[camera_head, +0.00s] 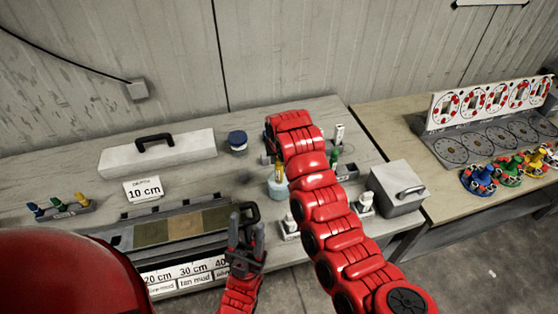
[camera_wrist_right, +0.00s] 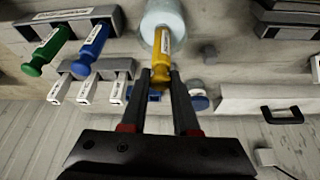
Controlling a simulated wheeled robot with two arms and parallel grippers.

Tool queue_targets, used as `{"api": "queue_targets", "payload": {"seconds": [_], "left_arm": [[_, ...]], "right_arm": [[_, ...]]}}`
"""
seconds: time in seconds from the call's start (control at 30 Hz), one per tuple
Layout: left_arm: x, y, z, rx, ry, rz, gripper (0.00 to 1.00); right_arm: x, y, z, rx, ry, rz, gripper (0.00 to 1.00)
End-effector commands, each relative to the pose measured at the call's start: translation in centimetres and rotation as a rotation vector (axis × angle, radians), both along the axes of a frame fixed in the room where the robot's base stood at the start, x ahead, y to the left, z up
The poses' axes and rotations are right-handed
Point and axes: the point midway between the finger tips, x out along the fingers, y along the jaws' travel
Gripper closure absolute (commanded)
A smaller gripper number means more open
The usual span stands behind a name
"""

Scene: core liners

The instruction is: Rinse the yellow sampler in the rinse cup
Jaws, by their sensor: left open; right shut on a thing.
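The yellow sampler (camera_wrist_right: 162,48) stands in the pale blue rinse cup (camera_wrist_right: 170,14) in the right wrist view, its lower end inside the cup. My right gripper (camera_wrist_right: 160,82) is shut on the knob end of its handle. In the head view, the cup (camera_head: 278,188) and a bit of the yellow sampler (camera_head: 279,172) show beside my right arm, which hides much of that area. How deep the sampler sits in the cup is hidden. My left gripper (camera_head: 246,236) is open and empty, fingers up, at the right end of the core liner tray (camera_head: 128,238).
Green (camera_wrist_right: 47,52) and blue (camera_wrist_right: 90,50) samplers sit in a rack near the cup. A blue-lidded jar (camera_head: 238,142), a white case (camera_head: 158,153), a "10 cm" card (camera_head: 144,189) and a grey box (camera_head: 398,188) stand around the table. Small white vials (camera_head: 364,203) stand close to my right arm.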

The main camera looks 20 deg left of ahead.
Motion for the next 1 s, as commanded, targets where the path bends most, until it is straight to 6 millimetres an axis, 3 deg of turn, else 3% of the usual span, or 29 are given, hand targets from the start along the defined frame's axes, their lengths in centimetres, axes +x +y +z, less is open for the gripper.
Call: {"api": "queue_targets", "payload": {"seconds": [0.57,1.0], "left_arm": [[0.0,0.0,-1.2,0.000,0.000,0.000,0.50],[0.0,0.0,-1.2,0.000,0.000,0.000,0.50]], "right_arm": [[0.0,0.0,-1.5,0.000,0.001,0.000,1.00],[0.0,0.0,-1.1,0.000,-0.001,0.000,1.00]]}}
